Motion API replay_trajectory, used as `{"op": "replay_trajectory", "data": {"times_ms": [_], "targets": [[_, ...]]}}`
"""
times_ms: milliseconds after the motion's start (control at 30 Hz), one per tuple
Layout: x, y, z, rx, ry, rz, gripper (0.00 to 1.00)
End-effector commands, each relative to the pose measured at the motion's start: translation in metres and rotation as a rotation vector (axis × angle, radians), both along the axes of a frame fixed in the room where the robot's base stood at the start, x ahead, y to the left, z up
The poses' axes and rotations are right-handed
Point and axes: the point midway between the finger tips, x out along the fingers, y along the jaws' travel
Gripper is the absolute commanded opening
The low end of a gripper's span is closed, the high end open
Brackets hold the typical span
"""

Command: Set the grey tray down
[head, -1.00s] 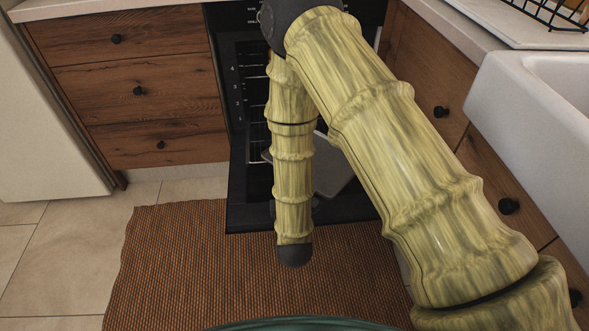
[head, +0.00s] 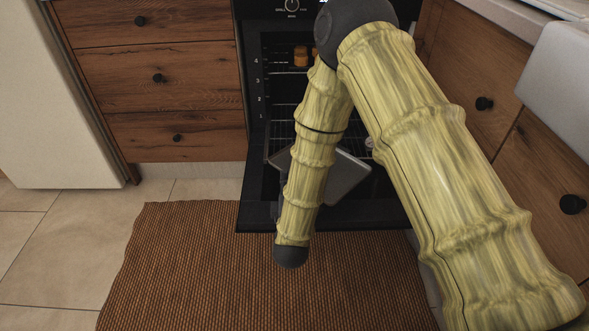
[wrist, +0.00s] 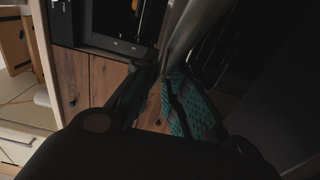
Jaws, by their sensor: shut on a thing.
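The grey tray (head: 345,180) shows on both sides of my forearm in the head view, tilted, at the mouth of the open oven (head: 292,85) and above its lowered door. In the wrist view the tray (wrist: 196,22) runs up and away from between the fingers, seen nearly edge-on. My gripper (wrist: 162,78) is shut on the tray's near edge. In the head view my arm hides the gripper and the tray's middle. I cannot tell whether the tray touches the door or a rack.
Wire racks cross the oven, with orange items (head: 301,56) on an upper one. The lowered oven door (head: 258,215) juts over a brown woven rug (head: 190,270). Wooden drawers (head: 170,85) stand left, and cabinets with a white sink (head: 560,85) stand right.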

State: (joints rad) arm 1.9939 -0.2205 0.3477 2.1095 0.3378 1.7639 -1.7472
Motion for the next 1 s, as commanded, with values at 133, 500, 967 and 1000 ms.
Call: {"op": "replay_trajectory", "data": {"times_ms": [133,500,967,1000], "targets": [[0.032,-0.001,-0.006,0.003,-0.004,-0.003,0.0],[0.1,-0.001,-0.011,0.002,-0.003,-0.003,0.0],[0.111,-0.001,-0.034,0.001,0.001,-0.002,0.0],[0.111,-0.001,-0.039,0.001,0.001,-0.002,0.0]]}}
